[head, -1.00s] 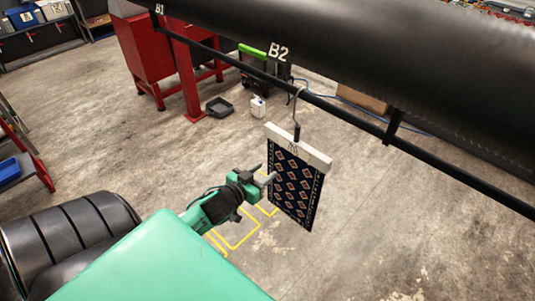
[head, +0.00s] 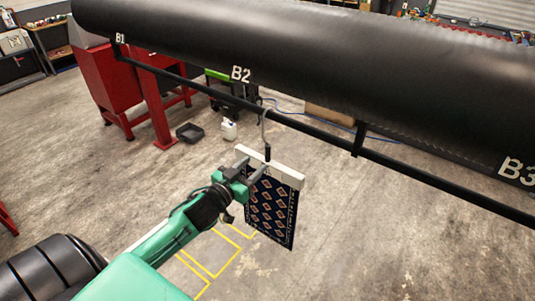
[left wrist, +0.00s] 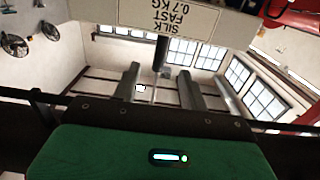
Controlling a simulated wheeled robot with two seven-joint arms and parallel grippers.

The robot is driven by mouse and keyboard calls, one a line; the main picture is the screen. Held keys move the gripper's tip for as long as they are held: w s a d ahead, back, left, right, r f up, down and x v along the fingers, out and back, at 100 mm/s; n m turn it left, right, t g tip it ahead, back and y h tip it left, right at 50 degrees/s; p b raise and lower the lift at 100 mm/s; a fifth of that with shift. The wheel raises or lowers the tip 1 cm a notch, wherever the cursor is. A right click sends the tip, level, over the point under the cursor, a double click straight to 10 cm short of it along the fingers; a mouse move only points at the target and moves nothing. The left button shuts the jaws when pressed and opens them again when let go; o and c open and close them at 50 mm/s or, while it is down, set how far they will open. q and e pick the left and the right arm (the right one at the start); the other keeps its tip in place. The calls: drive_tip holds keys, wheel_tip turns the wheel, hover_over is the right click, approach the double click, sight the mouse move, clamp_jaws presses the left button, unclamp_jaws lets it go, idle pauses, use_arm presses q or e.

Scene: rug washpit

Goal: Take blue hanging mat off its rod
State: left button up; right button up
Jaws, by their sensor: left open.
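The blue mat (head: 272,210), dark navy with orange and white diamonds, hangs from a white hanger bar (head: 286,176). A hook (head: 264,128) holds the bar on the black rod (head: 317,131), near the B2 label. My left gripper (head: 249,168) is open at the left part of the white bar, partly covering it. In the left wrist view, the open fingers (left wrist: 158,72) point toward the hanger's dark stem (left wrist: 160,52), which appears between their tips. The bar's label (left wrist: 170,17) reads "SILK FAST 0.7 KG" upside down. I cannot tell whether the fingers touch anything. My right gripper is not in view.
A large black roller (head: 330,65) runs above the rod, with B1, B2 and B3 labels. A red stand (head: 152,105), a black tray (head: 189,132) and a white jug (head: 229,129) are behind. Yellow outlines (head: 215,258) mark the otherwise clear floor below.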

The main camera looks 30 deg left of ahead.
sight(266, 154)
use_arm(q)
drive_tip(key=shift+w, duration=1.15)
drive_tip(key=shift+w+d, duration=0.1)
drive_tip(key=shift+w, duration=0.5)
drive_tip(key=shift+w+d, duration=0.2)
drive_tip(key=shift+w, duration=2.15)
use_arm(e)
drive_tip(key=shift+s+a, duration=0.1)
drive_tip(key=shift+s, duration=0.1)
use_arm(q)
drive_tip(key=shift+c, duration=0.4)
drive_tip(key=c, duration=0.7)
clamp_jaws()
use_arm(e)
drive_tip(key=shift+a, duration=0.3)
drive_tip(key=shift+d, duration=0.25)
